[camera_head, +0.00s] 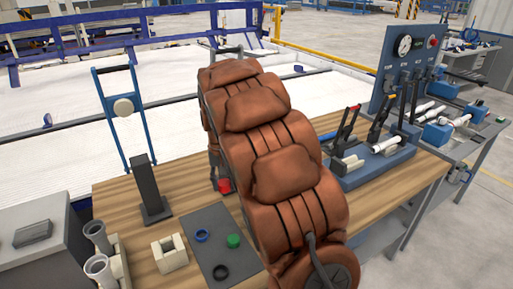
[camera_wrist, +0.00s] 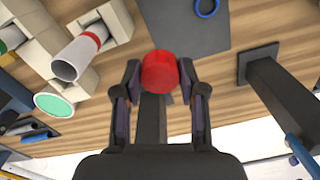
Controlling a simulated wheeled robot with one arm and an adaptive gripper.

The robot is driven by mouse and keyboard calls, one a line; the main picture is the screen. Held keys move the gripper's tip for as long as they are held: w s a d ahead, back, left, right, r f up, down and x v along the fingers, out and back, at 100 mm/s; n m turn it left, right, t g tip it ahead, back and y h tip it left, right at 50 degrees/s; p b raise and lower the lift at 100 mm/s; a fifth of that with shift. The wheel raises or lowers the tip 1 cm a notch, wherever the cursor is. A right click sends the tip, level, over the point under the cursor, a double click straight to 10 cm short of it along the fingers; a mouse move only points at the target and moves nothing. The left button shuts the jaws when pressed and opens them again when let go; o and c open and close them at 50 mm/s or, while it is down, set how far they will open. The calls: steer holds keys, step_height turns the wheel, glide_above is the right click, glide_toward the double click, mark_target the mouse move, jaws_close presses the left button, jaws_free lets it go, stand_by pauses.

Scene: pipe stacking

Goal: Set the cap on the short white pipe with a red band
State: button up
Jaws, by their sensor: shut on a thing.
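My gripper (camera_wrist: 160,75) is shut on a red cap (camera_wrist: 160,71), held between its two fingertips above the wooden table. In the head view the red cap (camera_head: 224,185) shows beside my arm's brown cover. The short white pipe with a red band (camera_wrist: 78,56) is left of the cap in the wrist view, apart from it. Its open end faces the camera, and the band lies near a cream block (camera_wrist: 117,18). The arm appears to hide this pipe in the head view.
A pale green-ended piece (camera_wrist: 55,104) lies near the banded pipe. A dark post (camera_head: 148,190) stands left of the cap. A grey mat (camera_head: 208,219) holds a blue ring (camera_head: 202,236), a green cap (camera_head: 234,241) and a black ring (camera_head: 221,272).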

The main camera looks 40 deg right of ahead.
steer(key=s+d+r+m, duration=0.1)
steer(key=d+r, duration=0.1)
steer(key=d, duration=0.1)
steer(key=s+d+r+m+p, duration=0.1)
steer(key=s+d+r, duration=0.1)
steer(key=d+r, duration=0.1)
steer(key=s+d+r+m+p, duration=0.1)
steer(key=d+r, duration=0.2)
steer(key=shift+s+m, duration=0.4)
steer(key=shift+f+b, duration=0.85)
steer(key=shift+f, duration=2.2)
steer(key=shift+f+b, duration=1.05)
steer(key=shift+b, duration=0.6)
stand_by(1.8)
